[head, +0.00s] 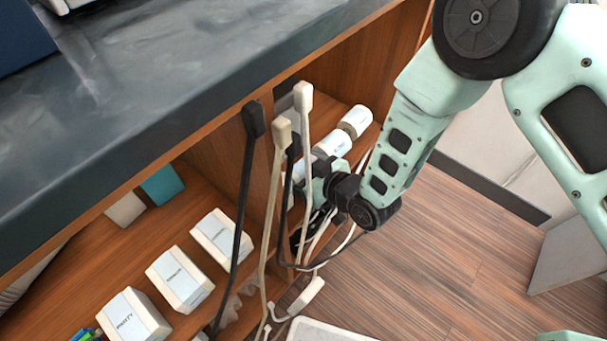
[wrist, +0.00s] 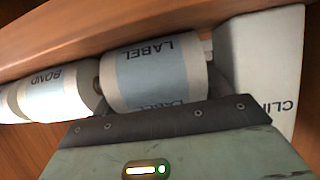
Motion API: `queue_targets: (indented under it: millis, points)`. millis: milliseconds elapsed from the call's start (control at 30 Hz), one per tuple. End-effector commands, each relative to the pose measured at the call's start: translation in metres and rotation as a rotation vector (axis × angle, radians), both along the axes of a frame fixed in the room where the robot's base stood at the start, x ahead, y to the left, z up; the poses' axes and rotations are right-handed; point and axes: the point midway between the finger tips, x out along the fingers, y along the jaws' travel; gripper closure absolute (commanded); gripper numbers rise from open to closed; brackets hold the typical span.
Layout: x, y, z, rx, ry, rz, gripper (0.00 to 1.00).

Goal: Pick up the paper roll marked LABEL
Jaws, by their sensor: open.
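The paper roll marked LABEL (wrist: 150,75) is white with a light blue band and lies on its side, large in the middle of the wrist view. My gripper (wrist: 165,118) is open right in front of it, its dark edge covering the roll's lower part. I cannot tell whether they touch. In the head view my gripper (head: 312,190) reaches into the shelf opening beside a row of white rolls (head: 335,142). The print on these is too small to read there, and the nearest is partly hidden by my gripper and the hanging cables.
A roll marked BOND (wrist: 55,92) lies left of the LABEL roll, with another beyond. A white item marked CLI (wrist: 262,70) stands close on the right. Cables with plugs (head: 255,120) hang before the shelf. White boxes (head: 180,278) stand left; the counter (head: 180,90) is above.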

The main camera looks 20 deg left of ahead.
Motion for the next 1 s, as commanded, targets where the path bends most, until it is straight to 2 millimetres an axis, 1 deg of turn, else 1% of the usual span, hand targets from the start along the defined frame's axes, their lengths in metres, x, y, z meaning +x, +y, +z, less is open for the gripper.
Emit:
queue_targets:
  millis: [100, 300, 333, 433, 467, 667, 767, 867, 1000]
  points:
    - [0.003, 0.006, -0.003, 0.0, 0.0, 0.0, 0.24]
    - [0.003, 0.006, -0.003, -0.001, 0.0, -0.001, 0.24]
    - [0.003, 0.006, -0.003, -0.001, 0.0, -0.001, 0.26]
    - [0.003, 0.006, -0.003, 0.0, 0.0, -0.001, 0.54]
    - [0.003, 0.006, -0.003, 0.0, 0.0, -0.001, 0.56]
    - [0.004, 0.006, -0.002, 0.001, -0.001, -0.001, 0.56]
    - [0.004, 0.007, 0.002, 0.002, -0.001, -0.001, 0.56]
    - [0.004, 0.007, 0.014, 0.002, -0.001, -0.001, 0.56]
    - [0.005, 0.006, 0.043, 0.003, -0.003, -0.003, 0.56]
